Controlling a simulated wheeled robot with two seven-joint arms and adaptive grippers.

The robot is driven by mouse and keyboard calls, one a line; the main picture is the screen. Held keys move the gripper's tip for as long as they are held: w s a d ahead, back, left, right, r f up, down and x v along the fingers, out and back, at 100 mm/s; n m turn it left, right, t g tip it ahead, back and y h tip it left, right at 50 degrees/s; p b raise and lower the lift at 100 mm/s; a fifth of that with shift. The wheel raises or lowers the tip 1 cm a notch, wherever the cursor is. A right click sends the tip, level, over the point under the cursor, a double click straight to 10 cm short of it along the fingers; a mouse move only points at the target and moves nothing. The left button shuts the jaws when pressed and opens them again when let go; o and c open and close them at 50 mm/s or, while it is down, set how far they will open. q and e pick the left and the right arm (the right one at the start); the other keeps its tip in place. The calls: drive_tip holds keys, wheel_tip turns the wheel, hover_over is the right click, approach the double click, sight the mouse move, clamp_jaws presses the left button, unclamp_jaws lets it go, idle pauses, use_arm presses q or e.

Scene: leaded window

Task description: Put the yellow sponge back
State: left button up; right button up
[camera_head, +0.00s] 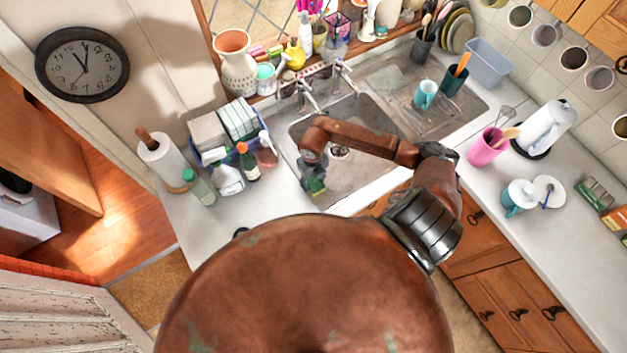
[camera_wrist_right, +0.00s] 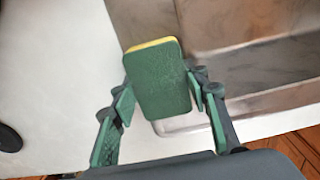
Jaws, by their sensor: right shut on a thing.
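The sponge (camera_wrist_right: 157,84) has a large green face and a thin yellow edge at its top in the right wrist view. My right gripper (camera_wrist_right: 160,98) is shut on it, one finger at each side. In the head view, my right gripper (camera_head: 313,178) reaches over the front-left part of the steel sink (camera_head: 350,178). The green of the sponge shows small at its tip there. The wrist view shows the sponge over the white counter and the sink's edge; I cannot tell whether it touches either. My left gripper does not show.
Left of the sink stand a blue caddy (camera_head: 203,160) with cloths, several bottles and a paper towel roll (camera_head: 160,162). A vase (camera_head: 236,62) and more bottles line the back. A teal cup (camera_head: 426,93) stands on the drainer.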

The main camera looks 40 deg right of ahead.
sight(313, 181)
drive_tip(key=o, duration=1)
drive_tip(key=shift+r, duration=0.3)
drive_tip(key=shift+r+b, duration=1.45)
drive_tip(key=shift+r, duration=4.4)
drive_tip(key=shift+s, duration=0.1)
